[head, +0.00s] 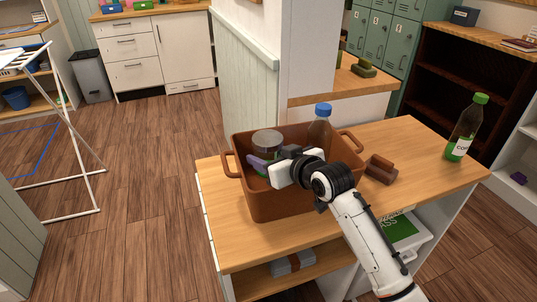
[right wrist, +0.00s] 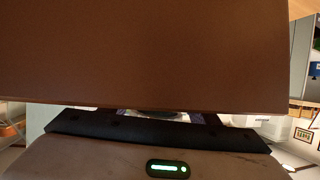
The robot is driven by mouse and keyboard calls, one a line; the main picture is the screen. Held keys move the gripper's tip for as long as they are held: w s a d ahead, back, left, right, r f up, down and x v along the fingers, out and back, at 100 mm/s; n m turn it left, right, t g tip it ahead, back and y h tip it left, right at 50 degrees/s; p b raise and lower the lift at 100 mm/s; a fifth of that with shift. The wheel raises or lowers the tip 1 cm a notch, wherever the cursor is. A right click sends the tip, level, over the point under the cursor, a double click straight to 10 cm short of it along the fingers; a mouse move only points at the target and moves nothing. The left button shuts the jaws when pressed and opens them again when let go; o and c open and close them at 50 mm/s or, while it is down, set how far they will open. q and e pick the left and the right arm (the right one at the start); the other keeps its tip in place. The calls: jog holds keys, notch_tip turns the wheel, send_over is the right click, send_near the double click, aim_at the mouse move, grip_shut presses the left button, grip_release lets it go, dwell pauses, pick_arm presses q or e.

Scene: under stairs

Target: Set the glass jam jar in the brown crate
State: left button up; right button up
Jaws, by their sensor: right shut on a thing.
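The brown crate (head: 285,204) stands on the wooden counter. The glass jam jar (head: 267,139), with a grey lid, is upright within the crate's outline at its left back part; its lower part is hidden by my gripper and the crate wall. My right gripper (head: 262,163) reaches over the crate from the right and is shut on the jar. Whether the jar's base touches the crate floor cannot be seen. In the right wrist view a brown surface (right wrist: 150,50) fills most of the picture above the dark gripper edge. My left gripper is not in view.
A blue-capped bottle (head: 320,128) stands at the crate's back right, its base hidden. A brown object (head: 381,170) lies right of the crate. A green-capped bottle (head: 466,130) stands at the counter's right end. The counter (head: 425,155) between them is clear.

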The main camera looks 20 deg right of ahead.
jog(key=shift+f, duration=0.3)
jog(key=o, duration=1.5)
jog(key=shift+r, duration=0.25)
jog(key=p+v, duration=0.1)
jog(key=v, duration=1.1)
jog(key=shift+s+r, duration=0.1)
jog(key=shift+r, duration=0.15)
